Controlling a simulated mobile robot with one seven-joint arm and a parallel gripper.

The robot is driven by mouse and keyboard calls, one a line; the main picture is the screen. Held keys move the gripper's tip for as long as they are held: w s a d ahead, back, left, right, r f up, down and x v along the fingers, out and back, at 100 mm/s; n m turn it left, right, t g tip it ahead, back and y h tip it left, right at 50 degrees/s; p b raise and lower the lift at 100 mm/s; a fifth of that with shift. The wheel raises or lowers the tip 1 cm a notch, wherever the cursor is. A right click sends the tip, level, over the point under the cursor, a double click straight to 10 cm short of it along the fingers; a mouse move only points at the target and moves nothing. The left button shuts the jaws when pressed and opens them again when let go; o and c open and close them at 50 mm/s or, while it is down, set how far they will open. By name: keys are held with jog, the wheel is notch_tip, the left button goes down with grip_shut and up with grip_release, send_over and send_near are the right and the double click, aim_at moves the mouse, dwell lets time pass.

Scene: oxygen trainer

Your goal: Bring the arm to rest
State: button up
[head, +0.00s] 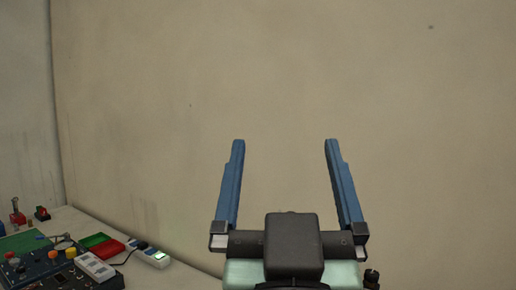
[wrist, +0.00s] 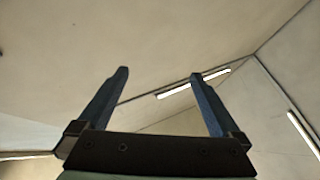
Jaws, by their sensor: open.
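My gripper (head: 285,147) is raised in front of a beige wall in the head view, with its two blue fingers pointing up and spread wide apart. Nothing is between the fingers. In the wrist view my gripper (wrist: 160,78) is also open and empty, with the ceiling and its lights behind it. It is apart from the bench and touches nothing that I can see.
A bench (head: 195,280) stands at the lower left of the head view. The space around my gripper is clear.

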jog(key=s+a+r+t+y, duration=0.1)
jog(key=s+a+r+t, duration=0.1)
jog(key=s+r, duration=0.3)
jog(key=shift+s+a+r+n+t+y, duration=0.3)
jog(key=shift+a+r+t+y, duration=0.15)
jog(key=shift+r, duration=0.2)
